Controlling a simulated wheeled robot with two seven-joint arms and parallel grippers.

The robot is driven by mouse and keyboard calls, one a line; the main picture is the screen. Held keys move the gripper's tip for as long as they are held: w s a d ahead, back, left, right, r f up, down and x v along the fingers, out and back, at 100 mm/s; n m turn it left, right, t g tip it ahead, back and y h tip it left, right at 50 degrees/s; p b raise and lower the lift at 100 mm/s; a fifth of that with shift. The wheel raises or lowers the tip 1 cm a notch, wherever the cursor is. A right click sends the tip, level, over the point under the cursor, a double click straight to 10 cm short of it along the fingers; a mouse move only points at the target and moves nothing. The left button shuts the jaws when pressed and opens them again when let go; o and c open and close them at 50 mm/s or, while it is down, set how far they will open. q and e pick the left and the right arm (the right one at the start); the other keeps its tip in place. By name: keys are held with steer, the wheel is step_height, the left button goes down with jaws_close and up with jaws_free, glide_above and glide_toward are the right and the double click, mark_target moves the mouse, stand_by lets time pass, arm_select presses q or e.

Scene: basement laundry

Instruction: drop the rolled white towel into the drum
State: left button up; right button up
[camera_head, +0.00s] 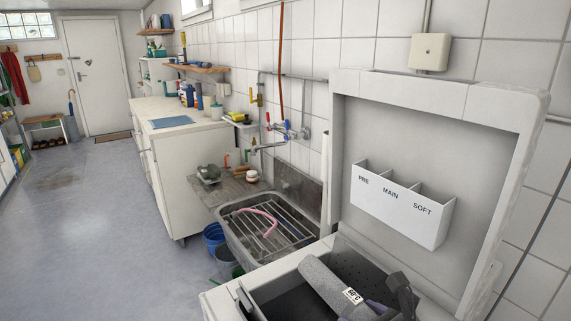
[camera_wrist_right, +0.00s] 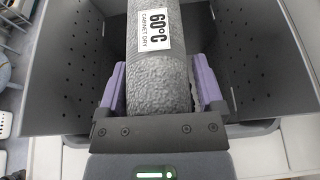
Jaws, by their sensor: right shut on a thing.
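A rolled towel (camera_head: 323,281) with a white "60°C cabinet dry" label looks grey, not white. It also shows in the right wrist view (camera_wrist_right: 158,75). My right gripper (camera_head: 378,306) is shut on it, with purple fingers on both sides of the roll in the right wrist view (camera_wrist_right: 160,88). The dark grey perforated drum (camera_head: 352,264) lies in the open top-loading washer. The towel is over the drum opening, tilted in the head view; I cannot tell whether it touches the drum. The drum's perforated walls (camera_wrist_right: 85,70) flank it in the wrist view. My left gripper is not in view.
The washer's raised lid (camera_head: 440,120) stands behind the drum, with a white PRE/MAIN/SOFT dispenser (camera_head: 400,205). A sink with a rack (camera_head: 265,228) and a pink hose is left of the washer. Buckets (camera_head: 214,238) stand below. The floor (camera_head: 100,230) at left is open.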

step_height(320, 180, down, 3)
steer(key=shift+f+b, duration=0.2)
steer(key=shift+b, duration=1)
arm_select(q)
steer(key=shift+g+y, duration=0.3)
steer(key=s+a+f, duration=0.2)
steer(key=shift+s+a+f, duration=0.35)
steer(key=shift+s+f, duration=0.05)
arm_select(e)
steer(key=shift+r, duration=0.15)
steer(key=o, duration=1.1)
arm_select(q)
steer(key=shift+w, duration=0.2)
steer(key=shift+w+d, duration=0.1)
arm_select(e)
steer(key=shift+s+d+r+p, duration=0.2)
steer(key=shift+s+r+p, duration=0.05)
steer(key=shift+s+p, duration=0.15)
steer(key=p+v, duration=0.2)
steer(key=v, duration=0.6)
steer(key=shift+s+d, duration=0.1)
steer(key=shift+s+d+r+p, duration=0.15)
steer(key=shift+s+d+p, duration=0.05)
steer(key=shift+s+p, duration=0.15)
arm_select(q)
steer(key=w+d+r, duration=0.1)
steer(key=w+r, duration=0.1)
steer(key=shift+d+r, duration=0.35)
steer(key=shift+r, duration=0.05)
